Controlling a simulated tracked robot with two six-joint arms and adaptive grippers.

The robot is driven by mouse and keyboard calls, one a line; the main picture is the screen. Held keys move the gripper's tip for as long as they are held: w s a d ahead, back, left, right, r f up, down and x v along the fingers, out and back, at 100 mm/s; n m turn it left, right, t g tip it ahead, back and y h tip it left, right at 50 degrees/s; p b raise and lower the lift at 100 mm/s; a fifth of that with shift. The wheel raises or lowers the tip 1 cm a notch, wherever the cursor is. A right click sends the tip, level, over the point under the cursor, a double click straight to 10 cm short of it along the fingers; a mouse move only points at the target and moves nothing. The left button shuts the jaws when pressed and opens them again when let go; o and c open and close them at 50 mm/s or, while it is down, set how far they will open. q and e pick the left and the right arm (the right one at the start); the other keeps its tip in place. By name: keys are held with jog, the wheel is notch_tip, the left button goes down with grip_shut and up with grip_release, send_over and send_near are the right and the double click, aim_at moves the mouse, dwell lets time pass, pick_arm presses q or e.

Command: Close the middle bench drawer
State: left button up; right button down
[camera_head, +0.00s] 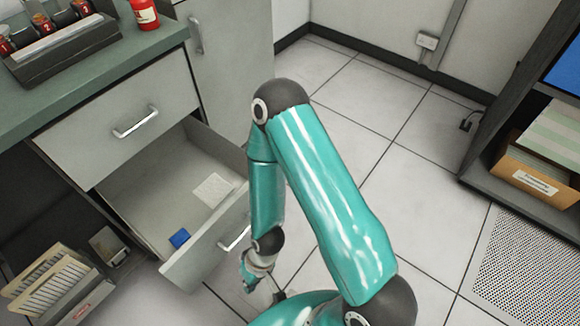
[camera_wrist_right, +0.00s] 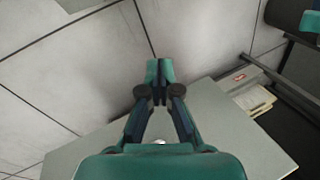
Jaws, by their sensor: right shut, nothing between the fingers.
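The middle bench drawer is pulled out, and its front panel (camera_head: 205,245) with a bar handle (camera_head: 236,238) faces the floor side. Inside lie a white card stack (camera_head: 213,189) and a small blue block (camera_head: 179,238). My right gripper (camera_head: 256,280) hangs just outside the drawer front, below and right of the handle in the head view; I cannot tell if it touches. In the wrist view the right gripper (camera_wrist_right: 158,72) has its fingertips together with nothing between them. A pale grey panel (camera_wrist_right: 245,130), probably the drawer front, lies behind it. My left gripper is not in view.
A closed drawer (camera_head: 115,120) sits above, under the green benchtop (camera_head: 100,75) with a rack and a red bottle (camera_head: 145,13). A card box (camera_head: 60,290) stands low left. A dark shelf (camera_head: 520,205) stands right. Tiled floor between is clear.

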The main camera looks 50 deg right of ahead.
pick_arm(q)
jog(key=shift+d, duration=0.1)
pick_arm(e)
jog(key=shift+d, duration=0.1)
